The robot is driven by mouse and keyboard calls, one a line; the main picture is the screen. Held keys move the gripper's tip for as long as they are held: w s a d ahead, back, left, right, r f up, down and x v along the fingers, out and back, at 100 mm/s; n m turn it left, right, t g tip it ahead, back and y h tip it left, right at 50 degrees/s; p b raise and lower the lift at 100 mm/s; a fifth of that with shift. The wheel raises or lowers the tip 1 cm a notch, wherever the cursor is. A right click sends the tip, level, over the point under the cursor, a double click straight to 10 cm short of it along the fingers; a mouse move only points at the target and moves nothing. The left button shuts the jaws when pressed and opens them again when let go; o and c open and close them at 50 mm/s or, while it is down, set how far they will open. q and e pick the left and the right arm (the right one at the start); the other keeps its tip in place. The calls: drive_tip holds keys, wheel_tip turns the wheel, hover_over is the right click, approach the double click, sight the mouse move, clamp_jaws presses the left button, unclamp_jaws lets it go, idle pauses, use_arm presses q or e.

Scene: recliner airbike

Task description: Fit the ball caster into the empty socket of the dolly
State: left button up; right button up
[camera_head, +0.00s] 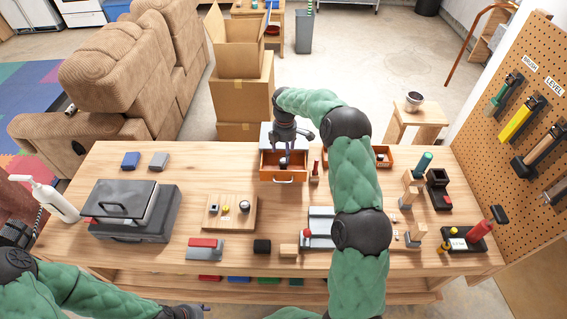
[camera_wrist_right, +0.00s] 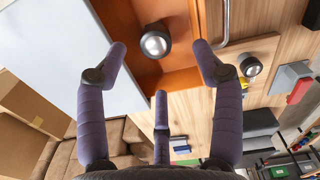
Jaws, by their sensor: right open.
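The ball caster, a silver ball in a dark cup (camera_wrist_right: 155,41), lies in an open orange drawer (camera_head: 283,179) at the back middle of the table. My right gripper (camera_head: 287,143) is open above this drawer. In the right wrist view its spread fingers (camera_wrist_right: 160,58) are empty, with the caster just beyond them. The dolly looks to be the square wooden board (camera_head: 230,222) left of centre, with several small round fittings on top, one a silver ball (camera_head: 244,206). Which socket is empty is too small to tell. My left gripper (camera_head: 187,311) is partly cut off at the bottom edge.
The drawer's small cabinet has a pale top (camera_head: 267,134). A dark grey case (camera_head: 135,210) and a white pump bottle (camera_head: 52,200) stand at left. A red-and-grey block (camera_head: 205,247) lies in front of the board. Tool stands crowd the right. The table's back left is mostly clear.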

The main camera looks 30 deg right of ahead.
sight(284, 159)
drive_tip(key=f, duration=0.5)
drive_tip(key=w+f+b, duration=0.1)
drive_tip(key=f, duration=0.1)
drive_tip(key=shift+f, duration=0.15)
drive_tip(key=shift+s, duration=0.1)
drive_tip(key=shift+c, duration=0.3)
drive_tip(key=c, duration=1.2)
